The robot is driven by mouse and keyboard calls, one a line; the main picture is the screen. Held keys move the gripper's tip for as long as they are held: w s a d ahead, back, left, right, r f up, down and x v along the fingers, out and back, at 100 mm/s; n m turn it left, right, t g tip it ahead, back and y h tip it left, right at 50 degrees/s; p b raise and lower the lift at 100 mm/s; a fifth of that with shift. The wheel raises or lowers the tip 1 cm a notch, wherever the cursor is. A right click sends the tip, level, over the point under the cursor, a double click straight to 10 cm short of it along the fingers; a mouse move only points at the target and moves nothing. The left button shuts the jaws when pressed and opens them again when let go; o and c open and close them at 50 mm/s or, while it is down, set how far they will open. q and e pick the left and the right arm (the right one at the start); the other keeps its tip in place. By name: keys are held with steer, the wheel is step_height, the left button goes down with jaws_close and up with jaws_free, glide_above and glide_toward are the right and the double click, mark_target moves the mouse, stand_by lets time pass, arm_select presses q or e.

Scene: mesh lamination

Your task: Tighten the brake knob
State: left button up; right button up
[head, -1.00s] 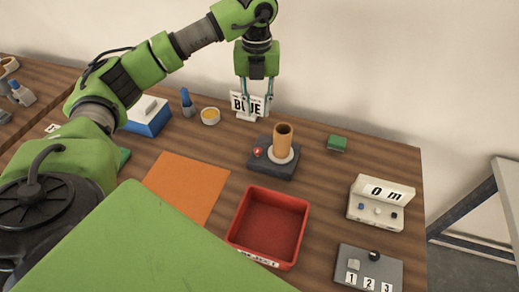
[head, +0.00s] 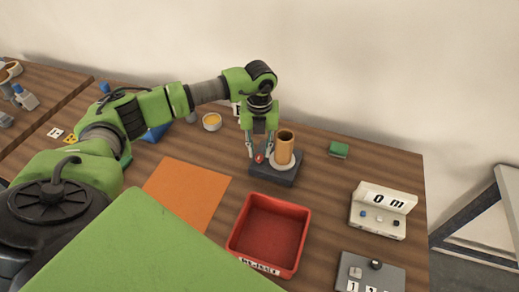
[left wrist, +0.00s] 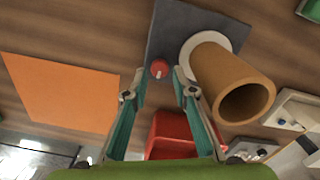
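The red brake knob (left wrist: 160,68) sits on a dark base plate (left wrist: 165,30), beside an upright orange-brown cylinder (left wrist: 232,85) on a white ring. In the head view the knob (head: 259,158) shows between the fingers of my left gripper (head: 260,157). In the left wrist view my left gripper (left wrist: 159,78) is open, with one finger on each side of the knob and a gap to it. I cannot tell whether the fingertips touch the plate. My right gripper is not in view.
An orange sheet (head: 187,194) lies left of the plate. A red tray (head: 268,236) stands in front of it. A green block (head: 338,150) and a white display box (head: 378,221) are to the right. The cylinder stands close to my left gripper.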

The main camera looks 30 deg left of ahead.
mark_target(259, 158)
arm_select(q)
steer(key=shift+f, duration=1.1)
jaws_close()
